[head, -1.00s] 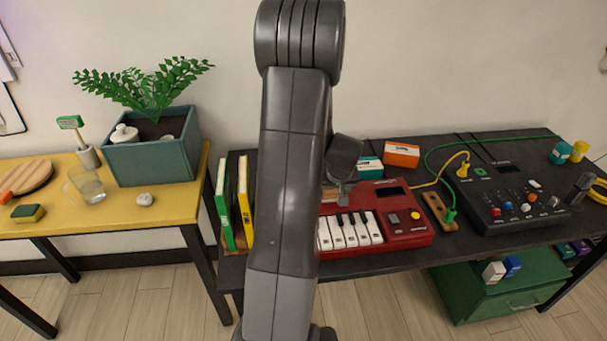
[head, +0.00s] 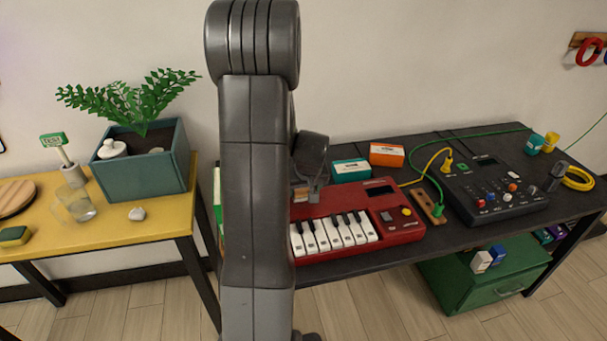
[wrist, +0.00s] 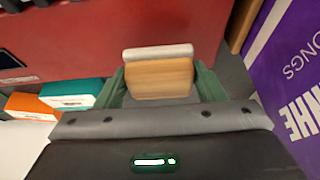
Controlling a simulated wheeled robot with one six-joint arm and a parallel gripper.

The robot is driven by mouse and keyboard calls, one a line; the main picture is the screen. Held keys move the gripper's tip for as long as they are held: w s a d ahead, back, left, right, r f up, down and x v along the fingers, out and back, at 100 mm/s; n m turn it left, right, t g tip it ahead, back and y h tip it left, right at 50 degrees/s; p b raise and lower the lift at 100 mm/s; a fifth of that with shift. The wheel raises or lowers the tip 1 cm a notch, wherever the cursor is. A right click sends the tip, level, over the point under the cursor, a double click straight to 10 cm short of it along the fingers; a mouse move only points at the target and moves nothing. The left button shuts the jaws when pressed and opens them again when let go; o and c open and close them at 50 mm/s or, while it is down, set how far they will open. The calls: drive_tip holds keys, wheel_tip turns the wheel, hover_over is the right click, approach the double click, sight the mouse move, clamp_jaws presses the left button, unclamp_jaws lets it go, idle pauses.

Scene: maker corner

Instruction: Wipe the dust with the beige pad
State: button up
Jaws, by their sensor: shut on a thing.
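My gripper (wrist: 160,85) is shut on the beige pad (wrist: 160,76), a block with a pale strip along its far edge, held between green fingers. In the head view my gripper (head: 308,192) hangs beside my arm, and a small part of the pad (head: 301,195) shows. The pad is over or near the red keyboard (head: 392,228), at its back left part; I cannot tell whether it touches. No dust can be made out in either view.
A teal box (head: 351,170) and an orange box (head: 387,155) stand behind the keyboard. A purple book (wrist: 290,75) is close at right in the wrist view. A black mixer (head: 490,190) with cables stands right. My arm hides the dark table's left part.

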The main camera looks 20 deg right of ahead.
drive_tip(key=shift+w+a+r+p, duration=0.1)
drive_tip(key=shift+r+p, duration=0.35)
drive_tip(key=shift+r, duration=0.5)
drive_tip(key=shift+r+p, duration=0.95)
drive_tip(key=shift+r, duration=0.65)
drive_tip(key=shift+f, duration=0.1)
